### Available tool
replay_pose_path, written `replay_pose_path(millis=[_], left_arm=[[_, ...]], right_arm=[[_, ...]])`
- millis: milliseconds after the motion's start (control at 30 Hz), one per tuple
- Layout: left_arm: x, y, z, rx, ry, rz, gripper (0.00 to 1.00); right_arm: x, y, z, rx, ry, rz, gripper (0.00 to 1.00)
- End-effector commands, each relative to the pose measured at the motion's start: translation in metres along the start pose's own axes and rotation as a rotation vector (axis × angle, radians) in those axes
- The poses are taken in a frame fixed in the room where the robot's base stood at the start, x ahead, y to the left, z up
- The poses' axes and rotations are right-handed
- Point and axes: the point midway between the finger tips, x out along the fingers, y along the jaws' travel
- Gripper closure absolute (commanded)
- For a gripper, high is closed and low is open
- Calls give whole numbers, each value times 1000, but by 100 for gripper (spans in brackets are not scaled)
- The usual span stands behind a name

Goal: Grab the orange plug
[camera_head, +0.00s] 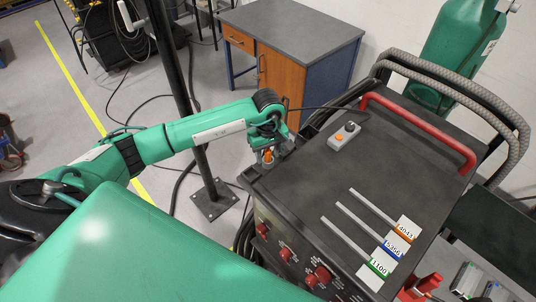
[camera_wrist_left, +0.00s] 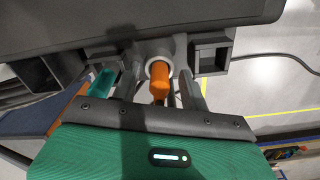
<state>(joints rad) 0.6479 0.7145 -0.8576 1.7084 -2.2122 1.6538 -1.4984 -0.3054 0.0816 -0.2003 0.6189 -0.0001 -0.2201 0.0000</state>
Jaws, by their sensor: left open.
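The orange plug (camera_wrist_left: 160,82) sits in a pale round ring at the edge of the dark machine top, in the middle of the left wrist view. In the head view the orange plug (camera_head: 267,155) shows small at the machine's far left corner. My left gripper (camera_head: 268,158) is over that corner, pointing down around the plug. In the left wrist view the open fingers of my left gripper (camera_wrist_left: 161,88) stand on either side of the plug, with gaps visible. My right gripper is in neither view.
The machine top (camera_head: 300,185) carries a grey control box (camera_head: 343,137) with buttons and several labelled rods (camera_head: 360,228). A red handle (camera_head: 425,130) runs along its far side. A black post (camera_head: 185,90) stands behind my left arm. A desk (camera_head: 290,35) stands at the back.

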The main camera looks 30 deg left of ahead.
Motion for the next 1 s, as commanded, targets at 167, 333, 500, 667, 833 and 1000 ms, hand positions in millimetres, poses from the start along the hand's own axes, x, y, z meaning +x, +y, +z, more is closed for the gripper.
replay_pose_path(millis=[167,333,500,667,833,1000], left_arm=[[0,0,0,0,0,1,57],[0,0,0,0,1,1,91],[0,0,0,0,1,1,100],[-1,0,0,0,1,1,100],[-7,1,-1,1,3,4,100],[-27,1,-1,1,5,5,100]], right_arm=[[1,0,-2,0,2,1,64],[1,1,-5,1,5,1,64],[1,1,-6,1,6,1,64],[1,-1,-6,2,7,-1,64],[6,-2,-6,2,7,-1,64],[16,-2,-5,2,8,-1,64]])
